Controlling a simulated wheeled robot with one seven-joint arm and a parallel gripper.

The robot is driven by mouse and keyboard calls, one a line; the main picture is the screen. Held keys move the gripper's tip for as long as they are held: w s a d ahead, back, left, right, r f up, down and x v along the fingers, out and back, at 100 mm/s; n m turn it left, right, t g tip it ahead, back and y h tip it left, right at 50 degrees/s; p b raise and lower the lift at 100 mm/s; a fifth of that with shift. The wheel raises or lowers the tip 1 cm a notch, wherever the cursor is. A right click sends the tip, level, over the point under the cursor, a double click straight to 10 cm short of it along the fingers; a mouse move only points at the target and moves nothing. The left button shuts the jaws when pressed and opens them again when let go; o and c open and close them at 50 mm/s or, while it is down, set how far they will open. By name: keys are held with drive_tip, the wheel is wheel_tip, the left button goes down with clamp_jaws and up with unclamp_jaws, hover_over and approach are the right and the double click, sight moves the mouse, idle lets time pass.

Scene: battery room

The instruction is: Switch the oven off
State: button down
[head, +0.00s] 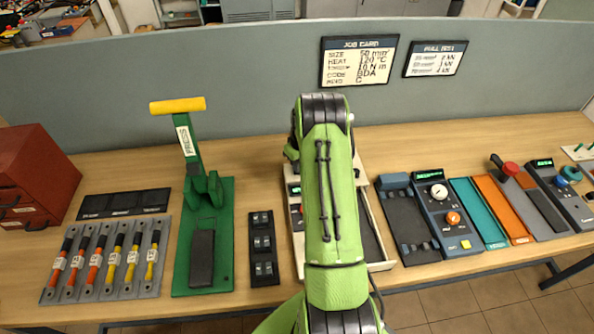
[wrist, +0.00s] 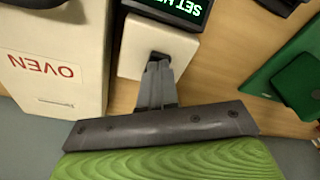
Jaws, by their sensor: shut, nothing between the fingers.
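The oven is a cream box marked OVEN, seen upside down at the left of the wrist view (wrist: 72,35). In the head view my green arm covers most of it, and a pale edge shows (head: 298,262). Beside the box is a cream control panel (wrist: 185,48) with a dark display reading SET (wrist: 185,9) and further text cut off. My gripper (wrist: 158,66) is shut and empty, its fingertips over the cream panel at a small dark part. Whether they touch it, and whether that part is a switch, I cannot tell. My gripper is hidden in the head view.
A green press with a yellow handle (head: 178,105) stands left, beside a black switch block (head: 263,245). Cable lugs lie on a grey rack (head: 150,285). A gauge unit (head: 450,235) and coloured trays stand right. A grey partition (head: 230,80) closes the back.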

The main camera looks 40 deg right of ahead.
drive_tip(key=shift+f, duration=0.3)
drive_tip(key=shift+r+p, duration=1.55)
drive_tip(key=shift+r, duration=2.05)
